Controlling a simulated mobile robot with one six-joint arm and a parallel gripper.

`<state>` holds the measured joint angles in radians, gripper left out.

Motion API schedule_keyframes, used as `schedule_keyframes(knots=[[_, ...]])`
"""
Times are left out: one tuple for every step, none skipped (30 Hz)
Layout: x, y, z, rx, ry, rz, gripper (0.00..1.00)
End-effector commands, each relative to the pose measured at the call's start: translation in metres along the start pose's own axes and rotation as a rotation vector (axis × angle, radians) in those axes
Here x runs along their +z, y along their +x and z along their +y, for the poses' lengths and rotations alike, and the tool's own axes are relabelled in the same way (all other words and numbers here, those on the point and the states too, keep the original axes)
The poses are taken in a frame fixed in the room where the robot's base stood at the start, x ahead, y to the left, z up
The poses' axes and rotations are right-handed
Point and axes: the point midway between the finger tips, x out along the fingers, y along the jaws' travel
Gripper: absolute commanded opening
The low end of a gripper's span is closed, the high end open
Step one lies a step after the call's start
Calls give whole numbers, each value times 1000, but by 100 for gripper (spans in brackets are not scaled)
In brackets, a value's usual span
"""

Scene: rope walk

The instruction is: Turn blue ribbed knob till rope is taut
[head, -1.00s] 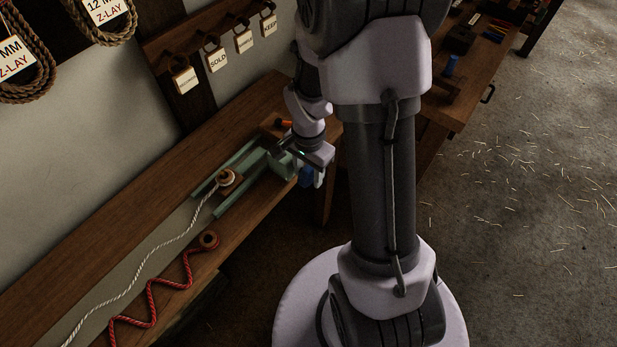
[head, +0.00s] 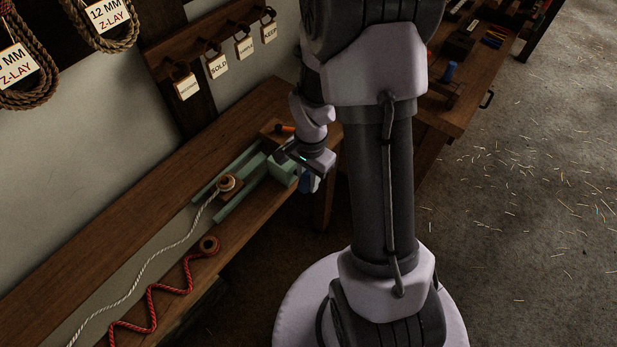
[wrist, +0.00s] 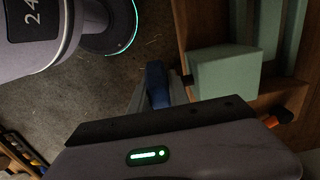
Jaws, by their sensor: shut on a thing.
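The blue ribbed knob (head: 309,182) sits at the front end of the green rope stretcher (head: 241,204) on the long bench. My gripper (head: 308,180) is shut on the knob, which is partly hidden by it. In the wrist view the knob (wrist: 156,85) shows between my fingers, beside the green end block (wrist: 224,72). The white rope (head: 148,263) runs from the spool on the stretcher's sliding block (head: 227,184) toward the lower left. It lies slack in loose waves on the bench.
An orange-handled tool (head: 285,128) lies behind the stretcher. Tags and coiled ropes hang on the wall. Another bench (head: 455,105) stands at the right, with open floor beyond.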

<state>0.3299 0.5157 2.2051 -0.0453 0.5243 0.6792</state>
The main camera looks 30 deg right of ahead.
Motion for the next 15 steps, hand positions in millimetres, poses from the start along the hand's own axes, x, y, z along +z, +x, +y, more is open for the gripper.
schedule_keyframes(knots=[[0, -3, 0, 1, 3, -21, 0], [0, -3, 1, 2, 4, -39, 0], [0, -3, 0, 1, 5, -63, 0], [0, -4, 1, 1, 6, -85, 0], [0, -4, 1, 1, 5, -107, 0], [0, -4, 1, 1, 6, -139, 0], [-1, -4, 0, 0, 6, -165, 0], [-1, -4, 1, 1, 5, -192, 0], [-1, -4, 0, 0, 7, -229, 0], [-1, -4, 0, 0, 7, -257, 0], [-1, -4, 0, 0, 6, -286, 0], [-1, -3, 0, 0, 6, -325, 0], [-1, -3, 0, -1, 6, -354, 0], [0, -3, 0, -1, 6, -382, 0], [-1, -2, 0, -1, 5, -420, 0]])
